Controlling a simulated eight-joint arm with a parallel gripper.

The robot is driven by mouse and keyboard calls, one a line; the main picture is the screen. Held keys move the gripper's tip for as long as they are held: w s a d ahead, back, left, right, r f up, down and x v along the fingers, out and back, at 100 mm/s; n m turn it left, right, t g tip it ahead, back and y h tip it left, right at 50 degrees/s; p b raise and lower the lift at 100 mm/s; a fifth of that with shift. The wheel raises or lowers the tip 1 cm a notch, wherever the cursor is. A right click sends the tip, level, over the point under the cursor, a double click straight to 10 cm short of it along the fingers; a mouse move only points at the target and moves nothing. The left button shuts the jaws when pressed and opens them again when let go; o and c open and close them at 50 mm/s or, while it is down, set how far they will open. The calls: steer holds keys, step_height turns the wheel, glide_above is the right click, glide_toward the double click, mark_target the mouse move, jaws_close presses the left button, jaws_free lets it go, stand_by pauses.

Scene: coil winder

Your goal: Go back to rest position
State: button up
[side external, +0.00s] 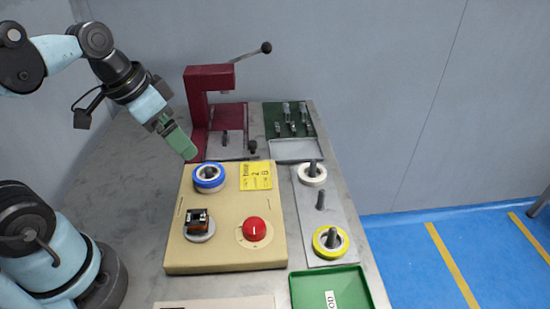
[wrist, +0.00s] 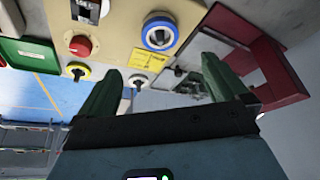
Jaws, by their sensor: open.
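My gripper (side external: 188,152) has green fingers and hangs in the air at the back left of the beige winder box (side external: 215,258), pointing down and to the right. In the wrist view my gripper (wrist: 155,80) is open, with its two green fingers apart and nothing between them. The box carries a blue and white ring (side external: 208,178) on a post, a red knob (side external: 254,229), a coil part (side external: 198,221) on a round plate and a yellow label (side external: 256,176). The blue and white ring (wrist: 159,33) and the red knob (wrist: 80,46) also show in the wrist view.
A dark red press (side external: 197,100) with a lever stands close behind my gripper. A grey plate (side external: 341,212) holds a white ring (side external: 311,174), a bare post and a yellow ring (side external: 330,242). A green tray (side external: 295,290) lies at the front right. A green board (side external: 271,116) is at the back.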

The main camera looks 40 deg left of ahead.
steer(key=w+f+t, duration=0.1)
steer(key=w+d+n, duration=0.1)
steer(key=w+f+n+t, duration=0.1)
steer(key=shift+w+d+f+t+y, duration=0.15)
steer(key=shift+d+f+t+y, duration=0.15)
steer(key=shift+d+y, duration=0.1)
steer(key=shift+c, duration=0.2)
stand_by(0.7)
